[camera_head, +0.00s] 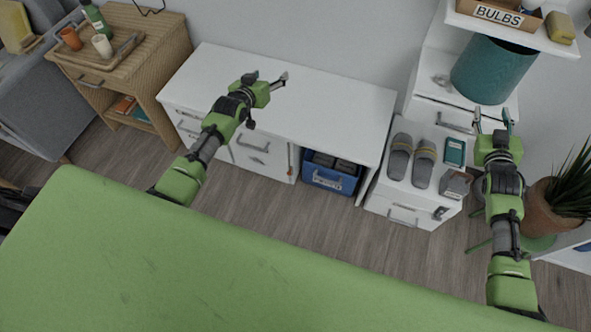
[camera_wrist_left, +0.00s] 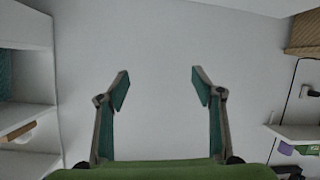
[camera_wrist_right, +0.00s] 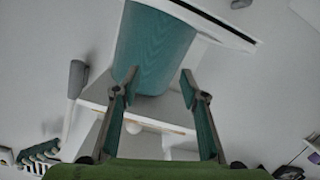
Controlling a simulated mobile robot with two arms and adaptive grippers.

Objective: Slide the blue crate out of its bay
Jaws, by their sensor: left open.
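The blue crate (camera_head: 330,182) sits on the floor level in the open bay under the white desk (camera_head: 325,100), between the drawer unit and the right side panel. It holds dark items, and a pale label shows on its front. Its rear is hidden under the desktop. My left gripper (camera_head: 267,78) is open and empty above the desktop, up and left of the crate; its spread fingers show in the left wrist view (camera_wrist_left: 160,85). My right gripper (camera_head: 494,120) is open and empty far right of the crate; its fingers show apart in the right wrist view (camera_wrist_right: 158,84).
Grey sandals (camera_head: 411,160) and small boxes lie on the low white cabinet (camera_head: 400,205) right of the bay. A teal bin (camera_head: 492,70) and a potted plant (camera_head: 555,205) stand near my right arm. The wood floor (camera_head: 290,225) before the crate is clear.

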